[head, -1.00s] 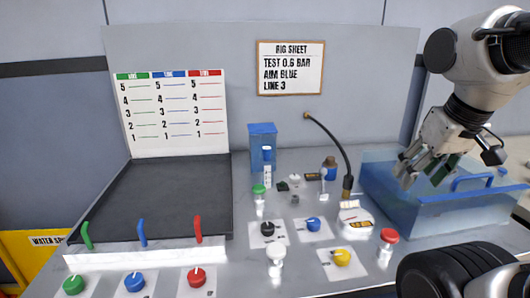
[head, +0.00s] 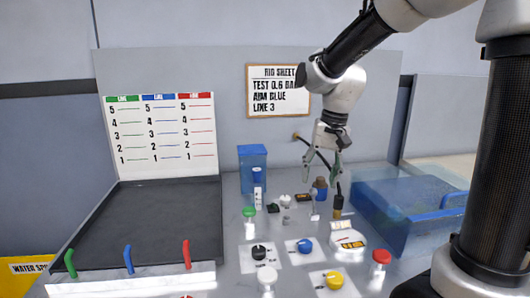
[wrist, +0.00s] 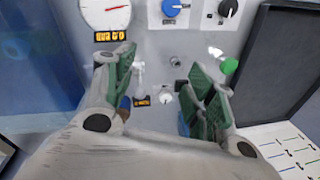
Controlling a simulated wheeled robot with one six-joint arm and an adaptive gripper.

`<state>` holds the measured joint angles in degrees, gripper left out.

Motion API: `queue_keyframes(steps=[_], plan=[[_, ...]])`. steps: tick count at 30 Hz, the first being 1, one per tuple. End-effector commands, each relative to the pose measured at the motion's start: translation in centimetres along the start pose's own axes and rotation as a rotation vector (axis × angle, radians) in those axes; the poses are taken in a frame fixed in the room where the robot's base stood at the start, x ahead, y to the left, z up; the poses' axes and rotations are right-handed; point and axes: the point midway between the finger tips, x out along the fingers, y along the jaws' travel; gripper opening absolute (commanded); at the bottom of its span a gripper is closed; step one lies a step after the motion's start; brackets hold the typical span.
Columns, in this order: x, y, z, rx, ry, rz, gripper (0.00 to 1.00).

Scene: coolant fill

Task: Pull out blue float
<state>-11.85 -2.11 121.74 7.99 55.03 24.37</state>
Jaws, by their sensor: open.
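I cannot tell for sure which part is the blue float. A small blue-topped tube with a white lower part (head: 258,180) stands in front of a blue box (head: 252,155) at the back of the bench. A blue lever (head: 128,258) stands between a green and a red one at front left. My gripper (head: 321,178) is open, pointing down above the small fittings right of the blue-topped tube. In the wrist view my open gripper (wrist: 160,65) has green-padded fingers with nothing held between them. A bit of blue shows partly behind the left finger.
A translucent blue tank (head: 385,222) stands at right. A gauge (head: 347,242), a blue knob (head: 305,246), a red-capped post (head: 381,258) and a green-capped post (head: 249,213) crowd the bench. A black hose (head: 317,148) stands close to my gripper. The dark tray (head: 165,215) is empty.

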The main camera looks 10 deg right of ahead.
Motion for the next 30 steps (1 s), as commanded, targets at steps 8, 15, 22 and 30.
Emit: queue_keyframes(steps=[8, 15, 22, 30], plan=[[4.4, -12.5, -10.1, 0.933, -0.084, -0.122, 0.55], [1.7, -15.9, -12.7, 1.562, -0.158, -0.22, 0.55], [2.2, -16.0, -12.7, 1.742, -0.182, -0.208, 0.55], [6.2, -16.9, -12.8, 1.743, -0.182, -0.206, 0.55]])
